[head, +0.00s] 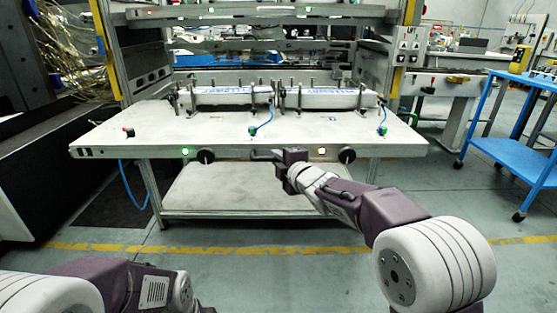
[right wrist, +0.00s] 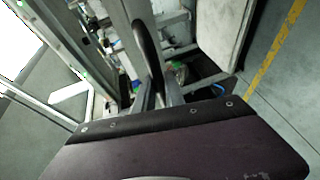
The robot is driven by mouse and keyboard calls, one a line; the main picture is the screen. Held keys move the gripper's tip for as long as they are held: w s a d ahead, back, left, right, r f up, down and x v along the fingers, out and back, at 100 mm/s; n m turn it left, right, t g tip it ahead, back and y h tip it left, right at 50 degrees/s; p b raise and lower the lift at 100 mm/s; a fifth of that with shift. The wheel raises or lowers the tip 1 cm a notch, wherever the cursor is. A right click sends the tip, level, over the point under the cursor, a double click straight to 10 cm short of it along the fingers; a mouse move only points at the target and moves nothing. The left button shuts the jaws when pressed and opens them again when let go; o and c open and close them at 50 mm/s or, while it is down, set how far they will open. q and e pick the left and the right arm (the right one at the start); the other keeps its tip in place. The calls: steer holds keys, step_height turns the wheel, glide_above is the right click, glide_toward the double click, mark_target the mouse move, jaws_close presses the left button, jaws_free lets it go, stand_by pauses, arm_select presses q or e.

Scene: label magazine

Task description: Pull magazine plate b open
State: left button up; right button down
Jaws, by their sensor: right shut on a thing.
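The lower magazine plate (head: 240,137) is a wide pale plate that juts out of the rack towards me. I cannot read which letter it bears. A dark bar handle (head: 262,154) sits at the middle of its front edge. My right gripper (head: 283,163) is at this handle and shut on it. In the right wrist view, the curved dark handle (right wrist: 148,40) runs down between the fingers of my right gripper (right wrist: 158,99), which partly hide it. My left arm shows at the bottom left, but its gripper is out of view.
Two long label stacks (head: 232,97) (head: 325,98) stand among upright posts on the plate. An upper plate (head: 250,13) is above. A blue cart (head: 513,150) stands right. The floor in front is clear.

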steer(key=c, duration=1.4)
jaws_free()
steer(key=p+v, duration=0.2)
steer(key=v, duration=0.7)
